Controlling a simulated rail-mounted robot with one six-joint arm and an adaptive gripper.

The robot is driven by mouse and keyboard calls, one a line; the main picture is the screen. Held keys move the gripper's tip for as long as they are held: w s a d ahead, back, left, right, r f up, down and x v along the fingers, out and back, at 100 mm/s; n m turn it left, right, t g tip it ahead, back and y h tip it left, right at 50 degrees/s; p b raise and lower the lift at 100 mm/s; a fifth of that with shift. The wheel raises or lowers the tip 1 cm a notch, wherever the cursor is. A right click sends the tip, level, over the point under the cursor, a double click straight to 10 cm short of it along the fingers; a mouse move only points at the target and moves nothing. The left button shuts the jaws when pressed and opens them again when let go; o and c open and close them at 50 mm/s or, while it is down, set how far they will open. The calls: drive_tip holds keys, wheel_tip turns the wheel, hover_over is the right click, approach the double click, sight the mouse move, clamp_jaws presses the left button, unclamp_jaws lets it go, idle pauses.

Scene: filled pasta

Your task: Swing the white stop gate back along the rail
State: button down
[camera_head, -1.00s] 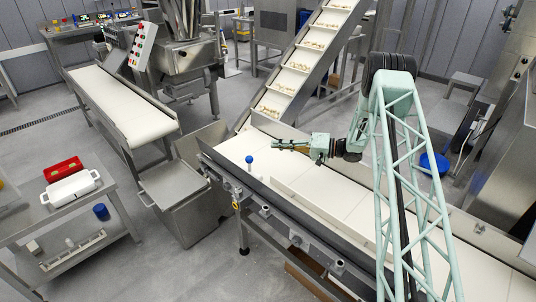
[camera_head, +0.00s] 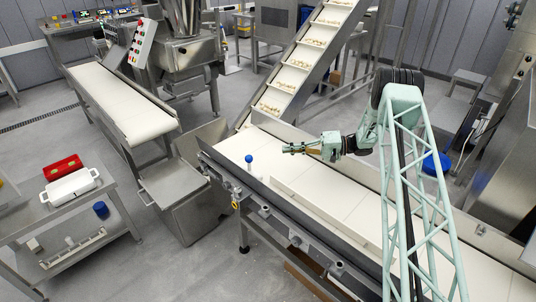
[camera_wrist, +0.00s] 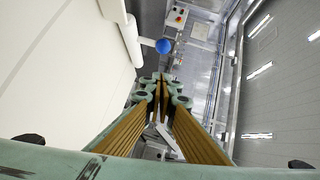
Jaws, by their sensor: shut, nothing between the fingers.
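A long white bar, which I take to be the stop gate (camera_head: 325,213), lies lengthwise on the white belt beside the near rail in the head view. A blue ball knob (camera_head: 249,158) on a short white stem stands near the belt's left end; the head view does not show clearly how it joins the bar. In the wrist view the blue knob (camera_wrist: 163,46) shows beyond my fingertips, beside a white bar (camera_wrist: 131,38). My gripper (camera_head: 287,149) is shut and empty above the belt, to the right of the knob and apart from it.
The belt conveyor (camera_head: 235,148) has raised metal side rails. An inclined conveyor (camera_head: 292,80) with pasta rises behind it. A metal bin (camera_head: 195,207) stands at the left. A side table holds a red container (camera_head: 63,168) and a white container (camera_head: 72,186).

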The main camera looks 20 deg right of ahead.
drive_tip(key=shift+a, duration=0.15)
drive_tip(key=s+a+b+x, duration=0.1)
drive_tip(key=s+b+x, duration=0.1)
drive_tip(key=x, duration=1)
drive_tip(key=shift+s+a+f+b, duration=0.15)
drive_tip(key=shift+s+f+b, duration=0.1)
drive_tip(key=shift+b, duration=0.15)
drive_tip(key=shift+s+r+p, duration=0.1)
drive_tip(key=shift+r+p, duration=0.05)
drive_tip(key=shift+p, duration=0.15)
